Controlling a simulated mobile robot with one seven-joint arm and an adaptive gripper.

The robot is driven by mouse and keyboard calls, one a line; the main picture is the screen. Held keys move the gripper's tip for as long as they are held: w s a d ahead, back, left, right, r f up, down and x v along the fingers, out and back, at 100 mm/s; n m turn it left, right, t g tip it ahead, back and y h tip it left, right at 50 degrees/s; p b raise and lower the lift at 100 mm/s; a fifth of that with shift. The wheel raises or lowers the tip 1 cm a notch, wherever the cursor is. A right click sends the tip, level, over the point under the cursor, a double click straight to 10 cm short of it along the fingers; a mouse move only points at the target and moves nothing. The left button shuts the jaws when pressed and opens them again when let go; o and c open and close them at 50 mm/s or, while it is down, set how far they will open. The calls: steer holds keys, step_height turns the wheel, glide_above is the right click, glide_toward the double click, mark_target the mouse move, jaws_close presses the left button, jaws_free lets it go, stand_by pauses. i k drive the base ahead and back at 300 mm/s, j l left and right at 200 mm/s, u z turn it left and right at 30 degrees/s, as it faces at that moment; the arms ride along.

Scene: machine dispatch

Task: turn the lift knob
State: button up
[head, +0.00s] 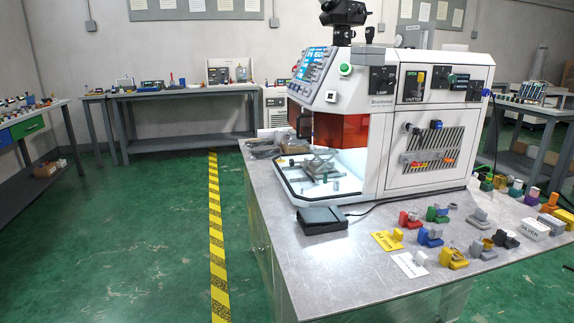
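The white machine (425,150) stands on the grey-topped bench. Its lit work chamber (345,178) is open at the front, below an orange-tinted shield (342,132). A small grey metal lift stand (316,166) with crossed parts sits inside the chamber. A knob on this stand is too small to make out surely. Black rotary controls show on the machine's side, one on the panel that seems to read LAMP (382,79). I cannot tell which control, if any, is the lift knob. My gripper is not in view.
A black foot pedal (322,220) lies on the bench top (345,265) before the chamber. Several coloured small parts and label cards, one yellow (387,241), lie at the right. Green floor (130,240) with a yellow-black stripe (216,220) is clear at left.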

mark_target(292, 163)
steer(key=i+j+z, duration=0.2)
steer(key=j, duration=0.35)
steer(key=i+j+z, duration=0.25)
steer(key=j, duration=0.3)
steer(key=i+j+z, duration=0.2)
steer(key=j, duration=0.4)
steer(key=i+j+z, duration=0.2)
steer(key=j, duration=0.45)
steer(key=i+j+z, duration=0.25)
steer(key=j, duration=0.45)
steer(key=j+z, duration=0.2)
steer(key=j, duration=0.45)
